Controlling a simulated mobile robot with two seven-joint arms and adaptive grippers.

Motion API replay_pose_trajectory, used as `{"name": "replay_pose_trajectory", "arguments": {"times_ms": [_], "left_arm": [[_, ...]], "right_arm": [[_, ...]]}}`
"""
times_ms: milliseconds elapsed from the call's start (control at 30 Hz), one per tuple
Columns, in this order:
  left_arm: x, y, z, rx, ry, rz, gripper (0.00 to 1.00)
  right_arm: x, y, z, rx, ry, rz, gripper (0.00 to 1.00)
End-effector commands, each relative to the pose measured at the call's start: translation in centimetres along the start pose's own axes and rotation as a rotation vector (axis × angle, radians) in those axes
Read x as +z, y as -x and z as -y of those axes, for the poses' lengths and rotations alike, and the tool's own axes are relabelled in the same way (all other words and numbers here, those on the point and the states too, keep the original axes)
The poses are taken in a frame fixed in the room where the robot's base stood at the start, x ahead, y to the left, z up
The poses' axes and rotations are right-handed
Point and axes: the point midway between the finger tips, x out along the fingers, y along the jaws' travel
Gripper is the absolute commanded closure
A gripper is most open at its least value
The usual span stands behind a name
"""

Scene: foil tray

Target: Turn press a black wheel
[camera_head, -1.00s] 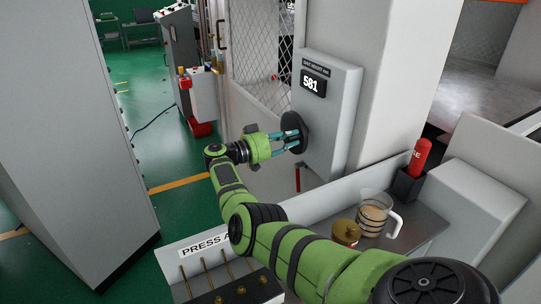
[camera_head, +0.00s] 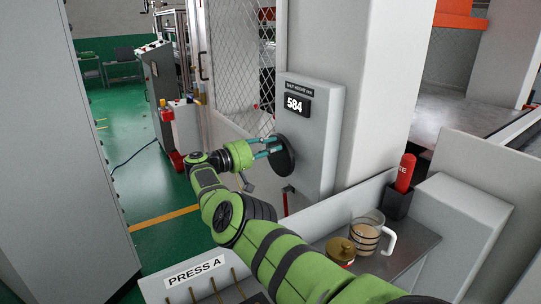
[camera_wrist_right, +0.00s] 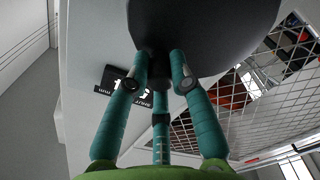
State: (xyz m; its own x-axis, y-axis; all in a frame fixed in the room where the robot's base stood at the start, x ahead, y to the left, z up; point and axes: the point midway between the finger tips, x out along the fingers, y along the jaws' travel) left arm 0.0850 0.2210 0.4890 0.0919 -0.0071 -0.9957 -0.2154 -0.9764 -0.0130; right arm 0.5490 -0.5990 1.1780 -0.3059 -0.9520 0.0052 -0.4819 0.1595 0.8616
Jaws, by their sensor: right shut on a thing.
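The black wheel (camera_head: 281,157) is mounted on the face of a grey box (camera_head: 312,125) on the press. A display (camera_head: 292,104) above the wheel reads 584. My right gripper (camera_head: 271,146) is at the wheel, its teal fingers pointing at the wheel's face. In the right wrist view the fingers (camera_wrist_right: 162,72) close around the small dark hub or knob at the rim of the wheel (camera_wrist_right: 205,30). The display is partly hidden behind a finger there. My left gripper is not in view.
A low wall with a PRESS A label (camera_head: 194,271) stands in front. A glass mug (camera_head: 367,236), a brass-lidded pot (camera_head: 340,249) and a red bottle (camera_head: 405,173) in a black holder are near my arm. A mesh guard (camera_head: 241,65) is behind.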

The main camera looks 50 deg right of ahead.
Motion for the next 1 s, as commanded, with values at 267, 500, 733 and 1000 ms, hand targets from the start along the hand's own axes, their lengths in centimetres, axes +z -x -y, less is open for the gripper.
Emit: {"name": "replay_pose_trajectory", "arguments": {"times_ms": [267, 500, 733, 1000], "left_arm": [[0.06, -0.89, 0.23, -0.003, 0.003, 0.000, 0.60], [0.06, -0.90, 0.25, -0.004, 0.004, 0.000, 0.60], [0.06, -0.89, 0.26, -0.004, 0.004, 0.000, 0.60], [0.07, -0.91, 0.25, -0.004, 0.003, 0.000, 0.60]], "right_arm": [[-0.50, -0.10, -0.22, 0.005, 0.051, -0.007, 1.00], [-0.54, -0.10, -0.28, 0.006, 0.058, -0.007, 1.00], [-0.54, -0.09, -0.28, 0.006, 0.057, -0.007, 0.65], [-0.39, -0.03, -0.12, 0.003, 0.059, -0.004, 0.53]]}}
